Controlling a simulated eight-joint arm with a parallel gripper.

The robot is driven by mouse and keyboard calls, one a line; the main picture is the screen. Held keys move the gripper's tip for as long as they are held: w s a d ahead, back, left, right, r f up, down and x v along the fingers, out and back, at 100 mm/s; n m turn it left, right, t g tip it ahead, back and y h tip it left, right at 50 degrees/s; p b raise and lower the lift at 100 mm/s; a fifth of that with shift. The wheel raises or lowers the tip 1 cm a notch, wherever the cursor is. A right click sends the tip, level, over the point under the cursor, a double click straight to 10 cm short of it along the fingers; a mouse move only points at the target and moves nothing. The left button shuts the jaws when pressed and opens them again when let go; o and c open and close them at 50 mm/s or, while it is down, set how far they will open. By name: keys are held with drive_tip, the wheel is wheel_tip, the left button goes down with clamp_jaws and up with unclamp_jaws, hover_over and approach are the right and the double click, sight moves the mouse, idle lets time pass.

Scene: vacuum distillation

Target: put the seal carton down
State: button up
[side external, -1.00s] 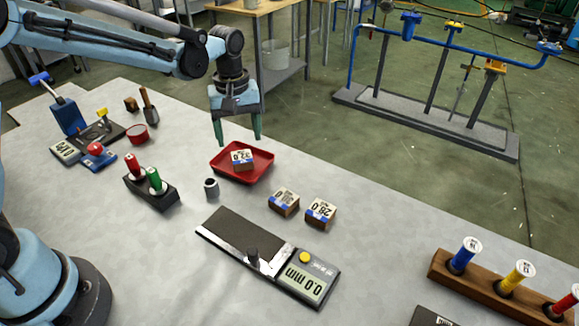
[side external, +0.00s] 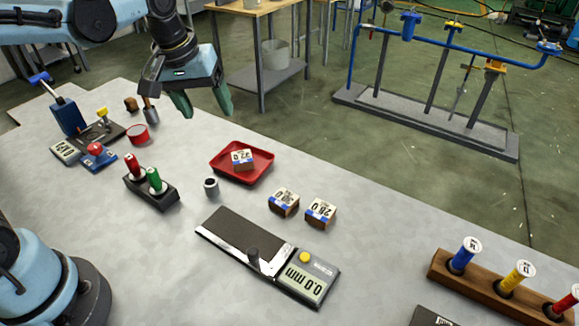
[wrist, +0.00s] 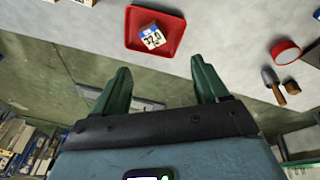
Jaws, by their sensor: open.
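A small carton with a white label and blue tape (side external: 242,157) rests in the red tray (side external: 261,174) on the grey table. Its label appears to read 32.0. The carton (wrist: 152,37) and the red tray (wrist: 134,32) also show in the wrist view, beyond my fingertips. My gripper (side external: 205,108) is open and empty, raised above the table's far edge, left of the tray and apart from it. The green fingers (wrist: 160,75) are spread with nothing between them. Two similar cartons, one (side external: 284,201) and another (side external: 320,213), stand on the table right of the tray.
A measuring device with a display (side external: 270,262) lies in front of the tray. A small grey cylinder (side external: 211,187) and a block with red and green handles (side external: 152,190) stand to the left. A wooden rack with coloured plugs (side external: 500,288) is at right. A red ring (side external: 137,135) lies at far left.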

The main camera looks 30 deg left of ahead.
drive_tip(key=s+f+m+t, duration=0.2)
drive_tip(key=s+m+t, duration=0.2)
drive_tip(key=s, duration=0.4)
drive_tip(key=shift+s+a+f+m, duration=0.25)
drive_tip(key=shift+a+f+m, duration=0.2)
drive_tip(key=shift+m, duration=0.35)
drive_tip(key=shift+r, duration=0.1)
idle(0.4)
